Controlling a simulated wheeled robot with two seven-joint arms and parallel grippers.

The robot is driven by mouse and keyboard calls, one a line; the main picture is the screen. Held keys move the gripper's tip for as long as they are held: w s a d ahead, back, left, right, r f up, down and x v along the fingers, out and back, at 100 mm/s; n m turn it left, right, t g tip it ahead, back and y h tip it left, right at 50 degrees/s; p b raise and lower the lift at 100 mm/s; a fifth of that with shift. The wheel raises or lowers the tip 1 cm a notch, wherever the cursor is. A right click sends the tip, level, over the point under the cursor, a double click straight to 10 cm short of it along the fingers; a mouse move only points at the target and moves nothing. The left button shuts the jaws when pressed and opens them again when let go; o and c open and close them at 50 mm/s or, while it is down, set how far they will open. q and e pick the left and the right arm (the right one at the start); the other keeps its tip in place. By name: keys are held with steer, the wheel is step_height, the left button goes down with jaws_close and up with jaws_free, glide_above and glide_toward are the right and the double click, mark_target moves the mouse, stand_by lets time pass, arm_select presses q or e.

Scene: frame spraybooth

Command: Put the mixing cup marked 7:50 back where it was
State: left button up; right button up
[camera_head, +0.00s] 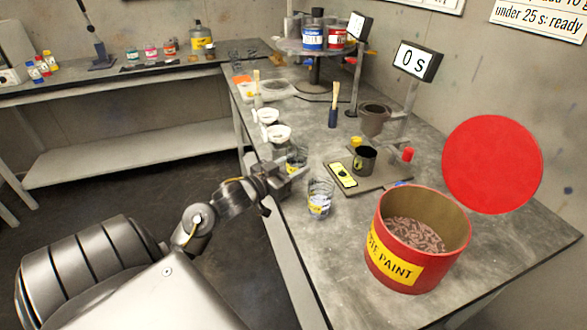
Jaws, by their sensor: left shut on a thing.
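My left gripper (288,181) is at the left edge of the right-hand bench. It appears shut on a clear mixing cup (297,158) with yellow and blue on it; the fingers hide the cup's lower part. Another clear mixing cup (319,197) with a blue and yellow marking stands upright on the bench, just right of the gripper and apart from it. The markings on both cups are too small to read, so I cannot tell which is 7:50. My right gripper is not in view.
A red waste paint bin (405,272) stands at the front right. A grey plate (372,178) carries a dark cup (364,159) and a yellow device. White bowls (278,134) and brushes stand behind the gripper. A display (417,61) reads 0 s. Bare bench lies at the front.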

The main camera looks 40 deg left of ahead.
arm_select(q)
steer(key=shift+f, duration=0.4)
steer(key=o, duration=1)
steer(key=shift+a+r, duration=0.1)
steer(key=s, duration=0.8)
steer(key=s+a+b, duration=0.1)
steer(key=s, duration=0.3)
steer(key=shift+a, duration=0.1)
steer(key=shift+f, duration=0.2)
